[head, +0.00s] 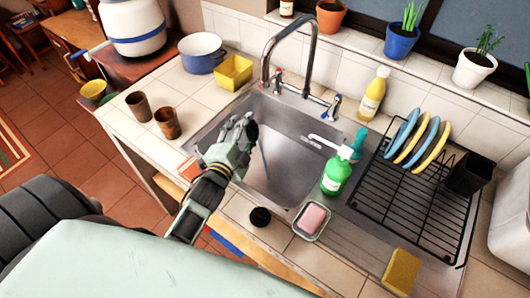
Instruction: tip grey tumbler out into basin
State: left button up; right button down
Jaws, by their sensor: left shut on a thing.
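My left gripper (240,129) is over the left part of the steel sink basin (290,160). It is shut on the grey tumbler (252,131), which is mostly hidden by the fingers. The tumbler is tilted on its side, its dark mouth facing right over the basin. A thin pale streak runs down below the mouth toward the basin floor, and looks like liquid pouring. My right gripper is not in view.
A tall curved faucet (283,45) stands behind the basin. Two brown cups (167,122) stand on the left counter near a yellow square bowl (234,72). A green soap bottle (337,172), pink soap in a dish (313,218) and a dish rack (410,200) are to the right.

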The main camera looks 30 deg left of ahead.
pick_arm(q)
jog(key=shift+d+f+m+b, duration=0.2)
jog(key=shift+f+m+b, duration=0.2)
jog(key=shift+m+b, duration=0.3)
jog(key=shift+w+d+f, duration=0.1)
jog(key=shift+d, duration=0.05)
dwell(0.3)
jog(key=shift+d+f+m, duration=0.2)
jog(key=shift+d+m, duration=0.1)
jog(key=shift+m, duration=0.2)
jog(key=shift+w+d+f+b, duration=0.1)
jog(key=shift+d+f+b, duration=0.15)
jog(key=shift+b, duration=0.15)
jog(key=shift+d+r+m, duration=0.1)
jog(key=shift+r+m, duration=0.05)
jog(key=shift+m, duration=0.35)
jog(key=shift+d+r+m, duration=0.1)
jog(key=shift+d+m, duration=0.05)
jog(key=shift+m, duration=0.25)
